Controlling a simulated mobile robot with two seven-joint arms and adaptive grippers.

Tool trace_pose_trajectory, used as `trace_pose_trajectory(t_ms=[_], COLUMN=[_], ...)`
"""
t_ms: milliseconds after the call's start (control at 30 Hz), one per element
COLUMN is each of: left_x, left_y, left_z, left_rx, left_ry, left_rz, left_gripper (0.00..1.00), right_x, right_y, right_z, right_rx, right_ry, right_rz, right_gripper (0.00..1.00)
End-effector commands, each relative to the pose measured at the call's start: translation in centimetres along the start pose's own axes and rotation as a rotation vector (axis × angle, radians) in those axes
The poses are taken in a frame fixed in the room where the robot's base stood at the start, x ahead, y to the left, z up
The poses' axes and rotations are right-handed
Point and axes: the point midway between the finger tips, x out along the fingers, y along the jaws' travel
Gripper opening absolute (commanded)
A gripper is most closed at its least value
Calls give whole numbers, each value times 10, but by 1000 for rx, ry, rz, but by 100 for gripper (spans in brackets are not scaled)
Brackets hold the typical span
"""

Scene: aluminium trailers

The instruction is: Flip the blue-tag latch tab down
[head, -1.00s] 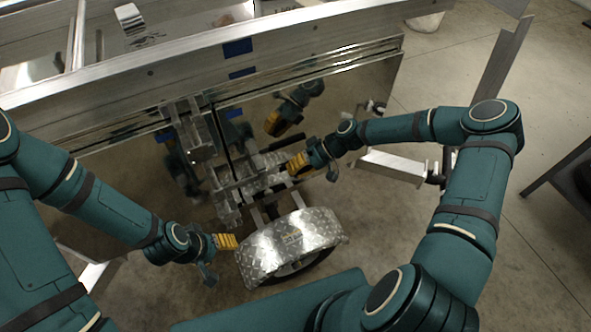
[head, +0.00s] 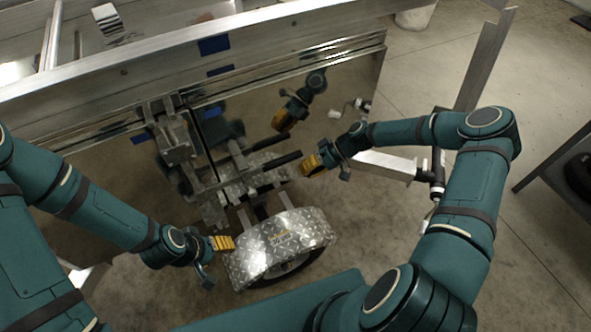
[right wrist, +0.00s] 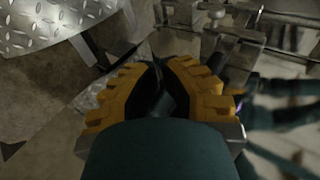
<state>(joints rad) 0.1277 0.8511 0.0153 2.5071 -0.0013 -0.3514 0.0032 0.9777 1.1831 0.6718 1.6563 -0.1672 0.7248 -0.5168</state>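Blue tags sit on the trailer's aluminium rail (head: 213,45) and lower, beside the metal latch hardware (head: 172,140) on the shiny front panel. I cannot make out the latch tab itself or which way it lies. My right gripper (head: 312,163) has yellow fingers and is right of the panel's latch bars, apart from them in the head view. In the right wrist view its fingertips (right wrist: 165,66) come almost together, with nothing seen held. My left gripper (head: 222,243) is low, beside the diamond-plate fender; its finger gap is not clear.
The diamond-plate fender (head: 280,244) covers a wheel in front of the panel (head: 335,100), which mirrors my arms. A dark bar (head: 276,163) juts out near my right gripper. A metal beam (head: 388,164) lies behind the right forearm. Open concrete floor (head: 450,50) is at the right.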

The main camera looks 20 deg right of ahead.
Motion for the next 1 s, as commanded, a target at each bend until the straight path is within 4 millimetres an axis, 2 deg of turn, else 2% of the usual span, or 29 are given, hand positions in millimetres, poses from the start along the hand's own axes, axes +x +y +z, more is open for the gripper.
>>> trace_pose_trajectory(t_ms=[100,333,900,1000], left_x=[0,1,1,1], left_y=[0,0,0,0], left_z=[0,0,0,0], left_rx=[0,1,1,0], left_ry=[0,0,0,0], left_rz=[0,0,0,0], left_gripper=[60,60,60,60], right_x=[-9,-18,-18,-10], right_y=[18,35,35,30], right_z=[2,4,4,5], right_rx=[2,1,1,1], right_ry=[1,0,-1,-11], right_rz=[0,0,0,8], right_gripper=[0,0,0,0])
